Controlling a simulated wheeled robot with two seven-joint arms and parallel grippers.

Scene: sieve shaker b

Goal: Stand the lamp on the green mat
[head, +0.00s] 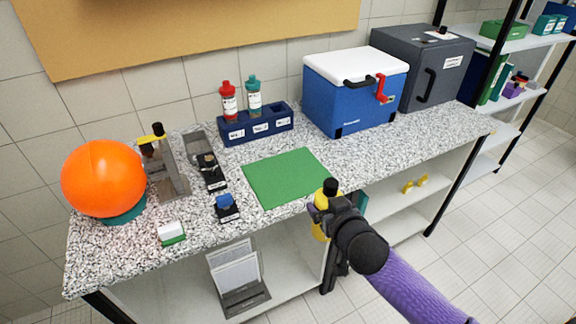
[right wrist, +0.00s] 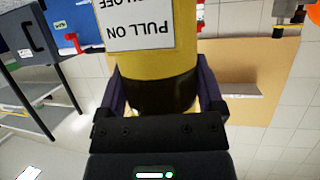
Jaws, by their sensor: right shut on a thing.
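The green mat (head: 285,178) lies flat and empty on the speckled bench top. The lamp (head: 319,232) is yellow with a black top, roughly upright, at the bench's front edge beside the mat's near right corner. My right gripper (head: 324,207) is shut on the lamp and hides part of it. In the right wrist view the lamp (right wrist: 185,58) sits between both fingers, with a black band and a white "PULL ON" label. I cannot tell its exact height relative to the bench top. My left gripper is not in view.
A blue rack (head: 256,129) with two bottles stands behind the mat, and a blue cooler (head: 350,105) behind right. Left are a blue-topped black item (head: 227,208), a grey stand (head: 170,175) and an orange globe (head: 103,178). Bench right of the mat is clear.

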